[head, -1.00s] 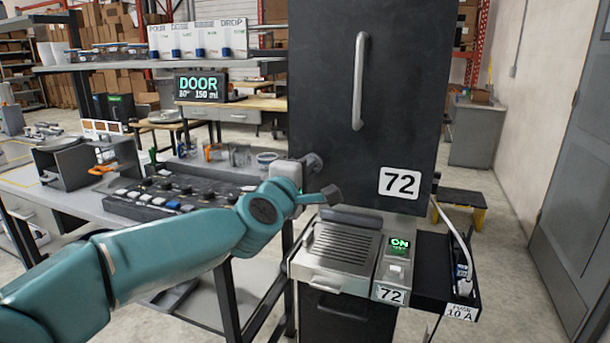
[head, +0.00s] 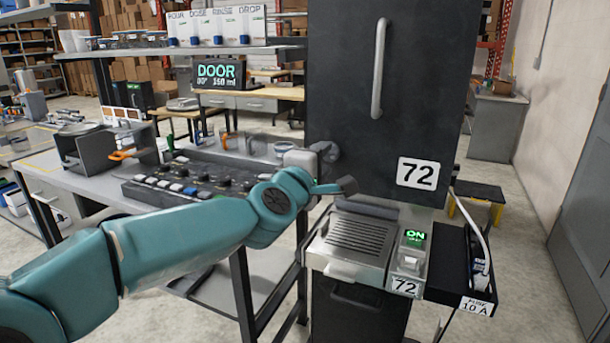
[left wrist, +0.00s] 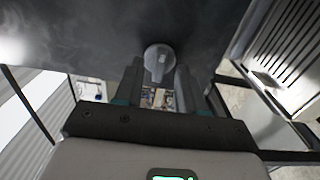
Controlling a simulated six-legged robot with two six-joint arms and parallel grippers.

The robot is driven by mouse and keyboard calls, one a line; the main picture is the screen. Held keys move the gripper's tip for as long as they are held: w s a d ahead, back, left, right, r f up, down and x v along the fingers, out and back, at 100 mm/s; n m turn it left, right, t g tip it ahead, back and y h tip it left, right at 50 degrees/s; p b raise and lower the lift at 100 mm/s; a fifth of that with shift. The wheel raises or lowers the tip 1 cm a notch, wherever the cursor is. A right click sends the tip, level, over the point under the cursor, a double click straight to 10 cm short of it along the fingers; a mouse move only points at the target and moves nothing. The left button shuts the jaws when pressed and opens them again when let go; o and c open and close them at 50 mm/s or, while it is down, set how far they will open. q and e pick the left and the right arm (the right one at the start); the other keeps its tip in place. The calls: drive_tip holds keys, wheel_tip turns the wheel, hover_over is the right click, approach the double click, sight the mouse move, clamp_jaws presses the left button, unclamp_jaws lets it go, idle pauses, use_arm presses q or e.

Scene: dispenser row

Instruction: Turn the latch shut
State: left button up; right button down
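The latch (left wrist: 161,62) shows in the left wrist view as a pale round knob with a short lever pointing down in the picture, set on a dark surface. My left gripper (left wrist: 160,88) has its two fingers apart, one on each side of the lever, with background visible between them. I cannot tell whether a finger touches it. In the head view my left gripper (head: 328,152) is at the lower left part of the dark door (head: 345,60) of unit 72, and the latch is hidden there. My right gripper is not in view.
A vertical handle (head: 378,68) stands out from the door. Below are a ribbed drip tray (head: 358,233) and a box with a green "ON" display (head: 414,237). A bench with a black control panel (head: 190,185) stands left.

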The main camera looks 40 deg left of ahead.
use_arm(q)
drive_tip(key=p+v, duration=0.2)
drive_tip(key=v, duration=1.3)
drive_tip(key=shift+s+r, duration=0.15)
